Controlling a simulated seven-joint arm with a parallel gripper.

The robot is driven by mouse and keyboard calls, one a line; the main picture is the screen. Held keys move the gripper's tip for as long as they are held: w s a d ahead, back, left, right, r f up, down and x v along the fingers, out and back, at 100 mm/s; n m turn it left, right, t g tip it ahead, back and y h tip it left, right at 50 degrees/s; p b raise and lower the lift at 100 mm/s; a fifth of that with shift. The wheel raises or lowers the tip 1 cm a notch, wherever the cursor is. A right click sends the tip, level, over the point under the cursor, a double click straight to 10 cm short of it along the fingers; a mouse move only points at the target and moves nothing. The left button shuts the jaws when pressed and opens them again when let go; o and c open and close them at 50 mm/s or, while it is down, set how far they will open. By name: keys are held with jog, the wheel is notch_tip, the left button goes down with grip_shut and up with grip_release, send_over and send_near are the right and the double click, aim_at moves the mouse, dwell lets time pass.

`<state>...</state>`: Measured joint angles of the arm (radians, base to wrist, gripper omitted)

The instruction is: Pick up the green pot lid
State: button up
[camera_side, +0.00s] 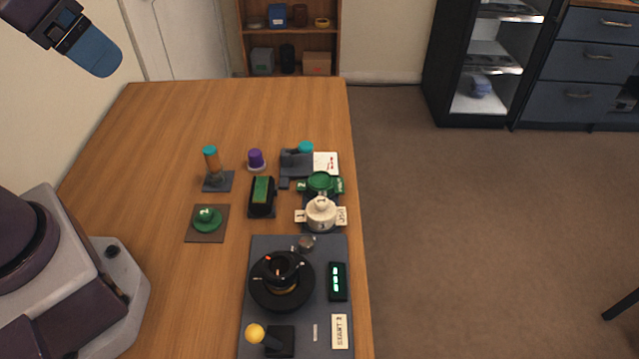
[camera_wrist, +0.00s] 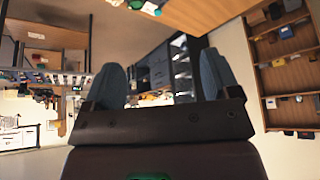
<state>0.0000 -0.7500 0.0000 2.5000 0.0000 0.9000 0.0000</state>
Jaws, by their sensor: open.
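The green pot lid (camera_side: 207,217) is a round disc with a raised knob and a small pale mark. It lies on a brown square mat (camera_side: 193,235) on the left part of the table in the side view. My gripper (camera_side: 95,55) is high at the upper left of the side view, well away from the lid. In the wrist view my gripper (camera_wrist: 162,80) has its two blue-grey fingers wide apart with nothing between them. The lid does not show in the wrist view.
A green pot (camera_side: 320,181) and a white lidded pot (camera_side: 321,215) stand near the table's right edge. Near the lid are an orange cylinder with a teal top (camera_side: 211,160) and a dark block with a green top (camera_side: 262,196).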

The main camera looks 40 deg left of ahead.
jog(key=shift+o, duration=0.2)
dwell(0.4)
jog(key=w+d+f+n+g+h, duration=0.1)
jog(key=w+d+f+g+h, duration=0.25)
jog(key=d+f, duration=0.55)
jog(key=n+y, duration=0.7)
jog(key=n, duration=0.6)
send_near(205, 212)
jog(key=shift+g, duration=0.45)
jog(key=x, duration=0.5)
jog(key=shift+w+x, duration=0.2)
jog(key=shift+x, duration=1.1)
jog(key=shift+w+x, duration=0.15)
jog(key=shift+x, duration=1.15)
